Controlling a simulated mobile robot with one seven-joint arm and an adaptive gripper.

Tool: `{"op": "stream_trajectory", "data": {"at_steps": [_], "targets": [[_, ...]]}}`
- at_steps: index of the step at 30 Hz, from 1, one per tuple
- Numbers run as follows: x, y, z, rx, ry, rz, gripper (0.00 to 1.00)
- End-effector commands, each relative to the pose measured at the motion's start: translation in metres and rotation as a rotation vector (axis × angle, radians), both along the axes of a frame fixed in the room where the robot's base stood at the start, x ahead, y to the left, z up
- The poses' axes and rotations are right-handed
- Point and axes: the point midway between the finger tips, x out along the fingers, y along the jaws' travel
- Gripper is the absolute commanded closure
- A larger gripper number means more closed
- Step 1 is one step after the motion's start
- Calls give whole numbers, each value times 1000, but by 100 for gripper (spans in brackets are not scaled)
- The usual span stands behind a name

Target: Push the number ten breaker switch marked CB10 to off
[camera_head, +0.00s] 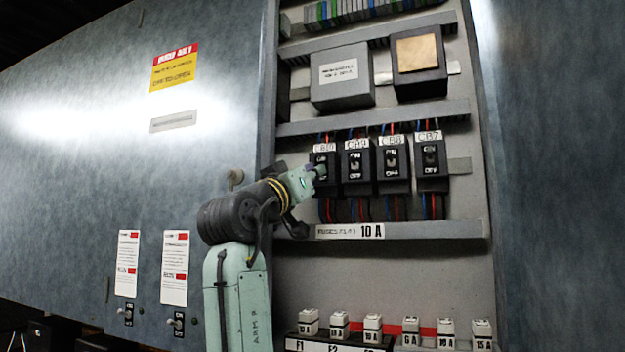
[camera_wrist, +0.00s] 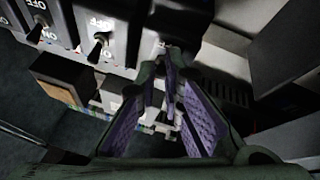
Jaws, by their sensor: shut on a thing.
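The CB10 breaker (camera_head: 323,160) is a black block at the left end of a row of similar breakers, with its white label (camera_head: 324,147) above it. My gripper (camera_head: 320,171) reaches it from the lower left and covers part of its face. In the wrist view the purple-padded fingers of my gripper (camera_wrist: 168,52) converge at the front of the CB10 breaker (camera_wrist: 178,18). They are shut on its switch. The switch lever is hidden by the fingertips, so I cannot tell its position.
The CB9 breaker (camera_head: 356,166) stands close to the right, with its lever visible also in the wrist view (camera_wrist: 98,45). CB8 (camera_head: 393,164) and CB7 (camera_head: 430,161) follow. A grey cabinet door (camera_head: 120,170) is left of my arm. A rail (camera_head: 430,230) runs below the breakers.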

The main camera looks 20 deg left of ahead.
Motion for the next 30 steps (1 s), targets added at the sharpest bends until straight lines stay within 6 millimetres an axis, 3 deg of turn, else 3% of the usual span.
{"op": "stream_trajectory", "data": {"at_steps": [7,8,17,26,30], "targets": [[0,2,0,-2,-1,3,100],[0,2,0,-2,-1,3,91],[0,1,0,-1,0,2,71],[0,1,0,0,0,1,71],[-10,3,-5,-1,-1,1,71]]}}
